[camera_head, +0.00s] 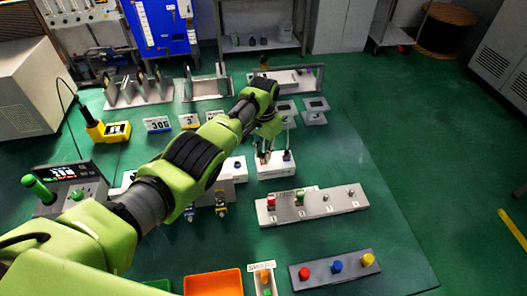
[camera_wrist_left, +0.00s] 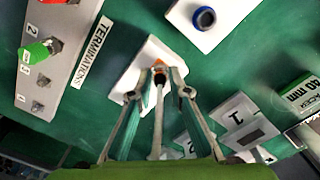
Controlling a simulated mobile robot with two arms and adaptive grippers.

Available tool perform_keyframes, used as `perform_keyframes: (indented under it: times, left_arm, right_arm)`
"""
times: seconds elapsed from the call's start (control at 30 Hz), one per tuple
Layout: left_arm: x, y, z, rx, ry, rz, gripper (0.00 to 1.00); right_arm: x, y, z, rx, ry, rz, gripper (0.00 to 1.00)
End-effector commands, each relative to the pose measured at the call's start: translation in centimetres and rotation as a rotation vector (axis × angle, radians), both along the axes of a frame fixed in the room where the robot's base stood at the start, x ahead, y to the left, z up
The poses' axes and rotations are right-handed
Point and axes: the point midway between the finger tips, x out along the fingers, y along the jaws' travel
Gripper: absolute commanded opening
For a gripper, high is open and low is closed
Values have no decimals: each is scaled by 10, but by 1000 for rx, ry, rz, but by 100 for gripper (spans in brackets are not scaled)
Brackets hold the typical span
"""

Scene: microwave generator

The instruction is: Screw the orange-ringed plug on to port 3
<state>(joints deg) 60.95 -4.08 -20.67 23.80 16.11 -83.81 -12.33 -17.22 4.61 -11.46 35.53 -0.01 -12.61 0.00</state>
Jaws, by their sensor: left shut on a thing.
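My left gripper (camera_head: 268,155) reaches down over a white block (camera_head: 276,170) at the middle of the table. The terminations panel (camera_head: 340,203) holds a red plug (camera_head: 271,201) and a green plug (camera_head: 300,197). Two bare metal ports are to their right, the nearer to green (camera_head: 326,196) and an end one (camera_head: 351,192).
Another white block with a blue-ringed socket (camera_wrist_left: 204,18) stands beside it. Grey plates (camera_head: 314,110) lie behind the gripper. A strip with red, blue and yellow caps (camera_head: 336,268) and an orange tray (camera_head: 213,283) are at the front. The table right of the panel is clear.

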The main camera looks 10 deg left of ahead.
Motion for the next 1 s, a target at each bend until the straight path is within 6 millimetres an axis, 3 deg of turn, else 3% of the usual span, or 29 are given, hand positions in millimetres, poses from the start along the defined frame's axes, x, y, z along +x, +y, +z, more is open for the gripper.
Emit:
perform_keyframes:
  times: [0.6, 1.0]
  left_arm:
    - [1, -1, 2, -2, -4, 582, 0]
    - [2, 0, 2, -2, -4, 877, 0]
  right_arm:
    - [0, 0, 8, 0, 0, 0, 0]
    - [0, 0, 10, 0, 0, 0, 0]
